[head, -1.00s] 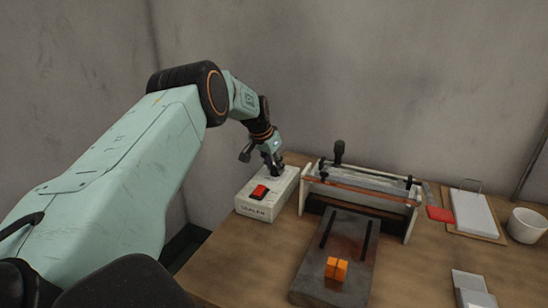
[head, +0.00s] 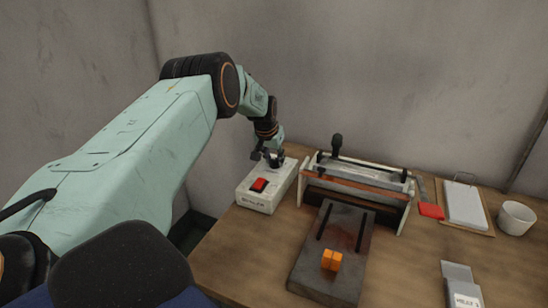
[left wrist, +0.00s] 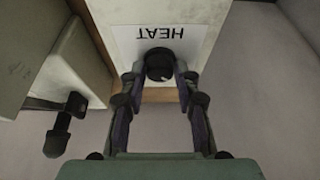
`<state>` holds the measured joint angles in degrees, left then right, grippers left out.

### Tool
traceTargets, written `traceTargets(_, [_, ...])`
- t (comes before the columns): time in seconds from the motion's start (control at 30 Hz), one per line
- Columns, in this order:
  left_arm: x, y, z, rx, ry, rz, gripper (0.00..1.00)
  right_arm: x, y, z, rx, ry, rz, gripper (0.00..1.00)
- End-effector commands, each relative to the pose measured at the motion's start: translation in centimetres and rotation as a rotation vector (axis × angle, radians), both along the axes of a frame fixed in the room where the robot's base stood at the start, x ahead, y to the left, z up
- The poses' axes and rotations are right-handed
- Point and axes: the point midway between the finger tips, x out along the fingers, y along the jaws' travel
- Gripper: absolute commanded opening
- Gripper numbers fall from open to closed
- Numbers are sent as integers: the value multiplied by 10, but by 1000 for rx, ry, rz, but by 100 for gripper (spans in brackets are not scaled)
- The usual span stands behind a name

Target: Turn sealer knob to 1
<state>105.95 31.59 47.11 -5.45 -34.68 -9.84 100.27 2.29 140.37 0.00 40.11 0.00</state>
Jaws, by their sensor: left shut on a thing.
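The sealer box (head: 262,199) is a white unit on the table, left of the sealing press, with a red switch (head: 259,185) on top. Its black knob (left wrist: 160,64) sits beside the HEAT label (left wrist: 158,33) in the left wrist view. My left gripper (left wrist: 158,78) is shut on the knob, with a finger on each side of it. In the head view my left gripper (head: 274,160) is at the back end of the box and hides the knob. The knob's setting cannot be read. My right gripper is not in view.
The sealing press (head: 357,190) stands right of the box, with a dark plate (head: 325,268) bearing an orange block (head: 332,260) in front. A red-ended lever (head: 431,211), a white pad (head: 465,205) and a white cup (head: 515,218) are further right. A wall is behind.

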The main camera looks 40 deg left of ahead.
Motion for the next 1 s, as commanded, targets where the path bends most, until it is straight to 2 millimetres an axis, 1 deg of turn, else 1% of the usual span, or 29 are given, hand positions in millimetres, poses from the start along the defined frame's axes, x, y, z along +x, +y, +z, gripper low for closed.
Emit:
traceTargets(0.03, [0,0,0,-1,-2,1,0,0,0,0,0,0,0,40])
traceTargets(0.07, [0,0,0,-1,-2,1,32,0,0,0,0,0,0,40])
traceTargets(0.33, [0,0,0,-1,-1,1,55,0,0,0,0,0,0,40])
traceTargets(0.67, [0,0,2,-1,-1,1,55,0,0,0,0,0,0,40])
traceTargets(0.83, [-5,-1,15,-3,-2,2,55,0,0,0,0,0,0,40])
traceTargets(1.0, [-13,-5,38,-2,-4,1,55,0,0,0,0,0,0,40])
